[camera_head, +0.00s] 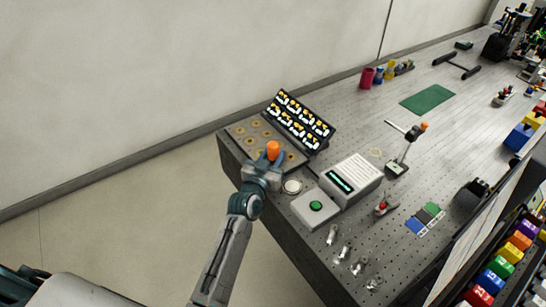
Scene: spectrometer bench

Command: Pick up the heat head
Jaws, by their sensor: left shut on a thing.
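My left gripper (263,172) reaches in from below to the near left corner of the bench and is shut on an upright orange piece (273,150), which looks like the heat head. The orange piece stands up out of the jaws, over the front edge of a tan panel with round spots (245,131). Its lower part is hidden by the gripper. I cannot tell whether it touches the panel. My right gripper is not in view.
A tilted black rack (299,122) with yellow and white pieces stands right behind the orange piece. A white round disc (292,187), a box with a green button (315,207) and a white instrument (352,178) stand to the right. Clear glass pieces (343,253) lie near the front edge.

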